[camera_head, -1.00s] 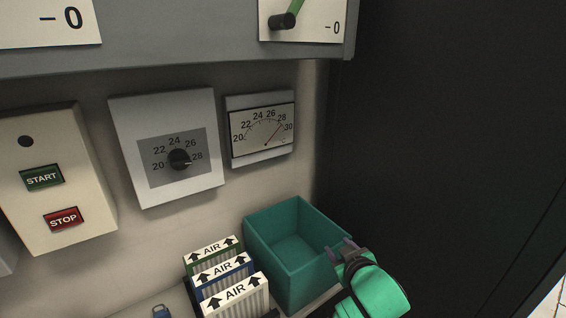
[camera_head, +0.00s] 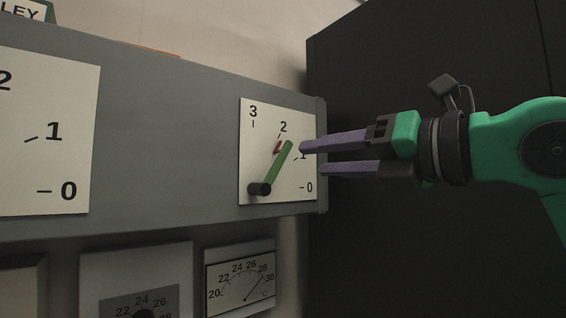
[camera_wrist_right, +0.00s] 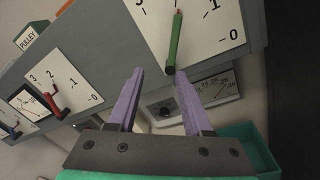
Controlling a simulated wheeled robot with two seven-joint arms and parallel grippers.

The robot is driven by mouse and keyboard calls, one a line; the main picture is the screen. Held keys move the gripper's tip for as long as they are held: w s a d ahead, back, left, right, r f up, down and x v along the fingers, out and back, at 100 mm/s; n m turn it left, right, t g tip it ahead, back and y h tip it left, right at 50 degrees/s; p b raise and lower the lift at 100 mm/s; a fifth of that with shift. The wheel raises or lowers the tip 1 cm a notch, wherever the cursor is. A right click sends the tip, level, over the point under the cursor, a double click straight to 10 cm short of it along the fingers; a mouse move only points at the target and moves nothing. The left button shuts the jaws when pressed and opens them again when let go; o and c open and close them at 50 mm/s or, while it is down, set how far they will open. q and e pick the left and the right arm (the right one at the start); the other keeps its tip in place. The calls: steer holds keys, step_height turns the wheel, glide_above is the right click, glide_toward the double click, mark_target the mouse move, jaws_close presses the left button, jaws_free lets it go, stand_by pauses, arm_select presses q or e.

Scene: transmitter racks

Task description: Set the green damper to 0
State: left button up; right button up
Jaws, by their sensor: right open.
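The green damper is a green lever (camera_head: 278,166) on a white scale plate (camera_head: 249,130) marked 3, 2, 1 and 0. It turns on a black knob at its lower left and points up and right, between the 2 and 1 marks. A small red mark (camera_head: 278,147) is close to its tip. My right gripper (camera_head: 311,159) is open and empty, with purple fingers pointing left at the plate's right side, just right of the lever. In the wrist view the green lever (camera_wrist_right: 175,42) appears beyond the fingertips (camera_wrist_right: 159,74); contact is not evident. My left gripper is out of view.
Another scale plate (camera_head: 50,135) is on the same grey duct (camera_head: 170,150) at left. The wrist view shows a red lever (camera_wrist_right: 54,100) there. A gauge (camera_head: 240,283) sits below. A dark cabinet (camera_head: 400,80) stands at right. A teal bin (camera_wrist_right: 250,134) is lower down.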

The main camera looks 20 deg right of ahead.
mark_target(282, 161)
steer(key=shift+m+h, duration=0.6)
steer(key=shift+h, duration=0.1)
steer(key=p+x, duration=0.2)
steer(key=x, duration=0.2)
steer(key=d+r+p+x, duration=0.1)
steer(key=p+x, duration=0.1)
steer(key=x, duration=0.2)
steer(key=w+d+p+x, duration=0.1)
steer(key=p+x, duration=0.1)
steer(key=x, duration=0.2)
steer(key=shift+w+r+p, duration=0.15)
steer(key=shift+r+p, duration=0.2)
steer(key=shift+w+a+f, duration=0.15)
steer(key=shift+w+f, duration=0.1)
steer(key=shift+w, duration=0.15)
jaws_close()
